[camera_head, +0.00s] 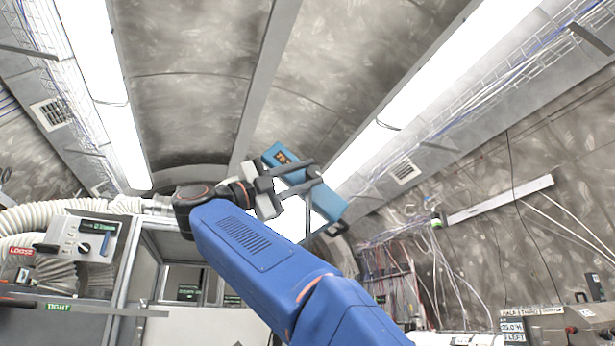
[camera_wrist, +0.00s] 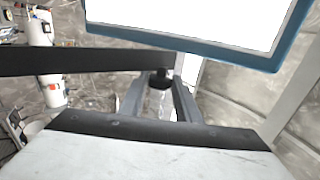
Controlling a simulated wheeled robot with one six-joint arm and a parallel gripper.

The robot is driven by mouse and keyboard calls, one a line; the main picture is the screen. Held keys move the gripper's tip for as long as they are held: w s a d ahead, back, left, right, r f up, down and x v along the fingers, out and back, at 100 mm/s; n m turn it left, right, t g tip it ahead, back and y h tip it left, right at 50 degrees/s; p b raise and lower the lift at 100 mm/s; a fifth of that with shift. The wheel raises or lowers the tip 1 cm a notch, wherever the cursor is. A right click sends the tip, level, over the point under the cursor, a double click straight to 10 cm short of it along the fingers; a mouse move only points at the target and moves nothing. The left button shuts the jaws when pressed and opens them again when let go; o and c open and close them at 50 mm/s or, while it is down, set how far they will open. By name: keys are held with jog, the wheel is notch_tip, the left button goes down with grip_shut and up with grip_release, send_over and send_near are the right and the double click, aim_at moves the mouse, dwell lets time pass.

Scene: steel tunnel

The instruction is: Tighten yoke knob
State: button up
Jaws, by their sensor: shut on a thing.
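The yoke knob looks like the small dark round part (camera_wrist: 160,80) in the middle of the wrist view, on a dark support below a white panel in a blue frame (camera_wrist: 200,42). In the head view, a blue-cased lamp or screen (camera_head: 328,198) stands behind my gripper. My gripper (camera_head: 314,172) reaches up to its front, and its dark fingers close around the small knob there. The fingers hide most of the knob in the head view, so its turn position cannot be told. The gripper's pale body fills the bottom of the wrist view.
At the left are a grey control box (camera_head: 80,240), a red LOOSE label (camera_head: 21,251) and a green TIGHT label (camera_head: 58,307). A ribbed white hose (camera_head: 60,210) runs behind. Cables (camera_head: 440,265) hang on the right wall. A white cylinder (camera_wrist: 48,62) shows left in the wrist view.

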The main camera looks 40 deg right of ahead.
jog(key=shift+w+a+r+t+y, duration=0.1)
jog(key=shift+t+y, duration=0.3)
jog(key=shift+y, duration=0.7)
jog(key=shift+r+y, duration=0.1)
jog(key=shift+y, duration=0.6)
jog(key=o, duration=1)
jog(key=shift+o, duration=0.2)
